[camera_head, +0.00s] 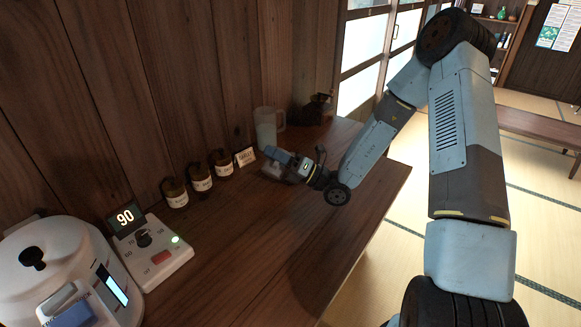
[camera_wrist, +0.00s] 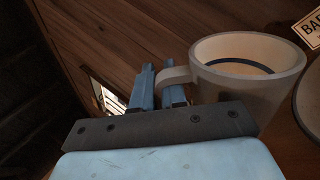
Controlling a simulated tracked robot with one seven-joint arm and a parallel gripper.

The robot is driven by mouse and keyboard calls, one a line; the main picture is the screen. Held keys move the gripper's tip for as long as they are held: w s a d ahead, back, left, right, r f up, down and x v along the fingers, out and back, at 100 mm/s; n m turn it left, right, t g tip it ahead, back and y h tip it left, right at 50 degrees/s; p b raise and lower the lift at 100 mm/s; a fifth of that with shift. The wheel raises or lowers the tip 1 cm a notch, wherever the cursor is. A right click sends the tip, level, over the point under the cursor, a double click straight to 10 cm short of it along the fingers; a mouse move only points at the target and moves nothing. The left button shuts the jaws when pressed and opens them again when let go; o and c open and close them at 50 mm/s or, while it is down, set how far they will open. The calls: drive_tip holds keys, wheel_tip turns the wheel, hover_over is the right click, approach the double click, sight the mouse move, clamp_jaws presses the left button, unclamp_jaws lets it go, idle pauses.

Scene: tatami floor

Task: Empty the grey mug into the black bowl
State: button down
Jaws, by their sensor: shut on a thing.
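The grey mug (camera_wrist: 245,95) is close up in the wrist view, its open rim facing up in the picture. Its handle is between the blue fingers of my gripper (camera_wrist: 159,74), which is shut on it. A pale inner surface with a dark curved band shows inside; I cannot tell what fills it. In the head view, my gripper (camera_head: 281,158) is over the far part of the counter, and a grey form beside it, probably the mug, is mostly hidden. I cannot make out the black bowl for sure; a rounded edge at the right of the wrist view is cut off.
Several dark labelled jars (camera_head: 202,178) and a small card (camera_head: 245,157) line the wall. A pale pitcher (camera_head: 266,128) and a dark object (camera_head: 318,108) stand farther back. A white cooker (camera_head: 60,270) and control box (camera_head: 152,252) are near left. The front counter is clear.

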drive_tip(key=shift+w+d+r+m+t, duration=0.15)
drive_tip(key=shift+w+r+m+t, duration=0.1)
drive_tip(key=shift+m+t, duration=0.25)
drive_tip(key=shift+w+d+r+m+t, duration=0.1)
drive_tip(key=shift+r+m+t, duration=0.2)
drive_tip(key=shift+m, duration=0.3)
drive_tip(key=shift+w+d+f+m+t+p, duration=0.15)
drive_tip(key=shift+w+d+m+t+p, duration=0.2)
drive_tip(key=shift+m, duration=0.35)
drive_tip(key=shift+w+f+m+t+p, duration=0.15)
drive_tip(key=shift+m+t, duration=0.3)
drive_tip(key=shift+m, duration=0.25)
drive_tip(key=shift+w+d, duration=0.1)
drive_tip(key=shift+w, duration=0.05)
drive_tip(key=shift+w+d+r+m+t+h, duration=0.15)
drive_tip(key=shift+w+m+t+h, duration=0.15)
drive_tip(key=shift+m+t, duration=0.15)
drive_tip(key=shift+w+d+r+m+t+p, duration=0.15)
drive_tip(key=shift+w+d+m+t+p, duration=0.15)
drive_tip(key=shift+m, duration=0.2)
drive_tip(key=shift+w+d+r+m+t+p, duration=0.15)
drive_tip(key=shift+w+d+m+t, duration=0.1)
drive_tip(key=shift+w+m, duration=0.2)
